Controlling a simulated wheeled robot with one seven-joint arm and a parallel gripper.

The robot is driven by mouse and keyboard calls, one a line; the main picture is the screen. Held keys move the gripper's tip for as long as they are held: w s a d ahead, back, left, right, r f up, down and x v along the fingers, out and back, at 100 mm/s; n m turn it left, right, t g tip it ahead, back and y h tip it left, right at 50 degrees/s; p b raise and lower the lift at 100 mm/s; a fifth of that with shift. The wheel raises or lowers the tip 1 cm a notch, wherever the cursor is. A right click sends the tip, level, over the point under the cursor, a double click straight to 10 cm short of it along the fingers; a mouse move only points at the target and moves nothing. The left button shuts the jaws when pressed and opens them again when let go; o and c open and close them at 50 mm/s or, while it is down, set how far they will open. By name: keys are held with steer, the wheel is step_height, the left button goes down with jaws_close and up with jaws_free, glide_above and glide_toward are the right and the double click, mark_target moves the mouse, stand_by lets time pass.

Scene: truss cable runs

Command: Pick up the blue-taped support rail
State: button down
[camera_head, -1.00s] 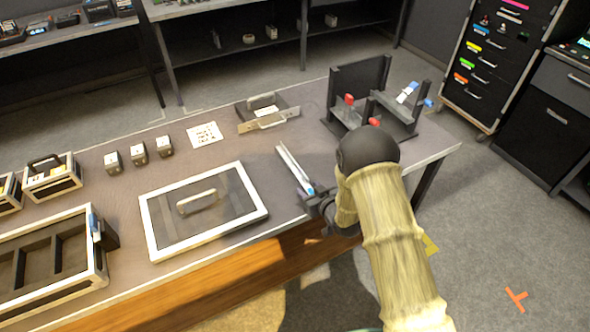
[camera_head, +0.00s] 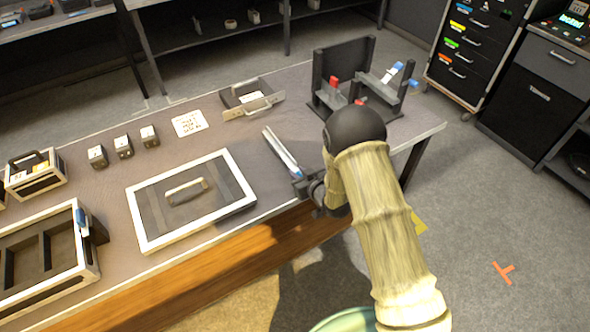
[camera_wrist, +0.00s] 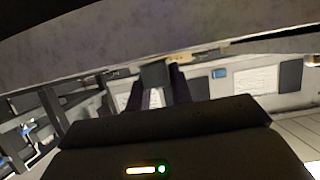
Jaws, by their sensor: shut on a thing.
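The support rail (camera_head: 279,148) is a long, thin, pale metal strip with blue tape (camera_head: 296,171) at its near end. It lies along the bench top toward the right side, near the front edge, in the head view. My gripper (camera_head: 306,186) is at the rail's taped near end, low beside the bench edge, and is shut on it. In the wrist view my gripper's fingers (camera_wrist: 164,85) reach forward from the dark housing, with a pale strip between them. The fingertips are partly hidden by my wrist in the head view, and whether the rail is lifted cannot be told.
A dark stand (camera_head: 340,75) with red and blue clips is at the bench's far right. A framed panel with a handle (camera_head: 140,215) lies left of the rail. A metal-handled tray (camera_head: 232,112), small blocks (camera_head: 123,148) and a compartment box (camera_head: 88,270) are also there.

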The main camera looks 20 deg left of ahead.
step_height(320, 180, up, 10)
steer(key=shift+f, duration=0.2)
stand_by(1.3)
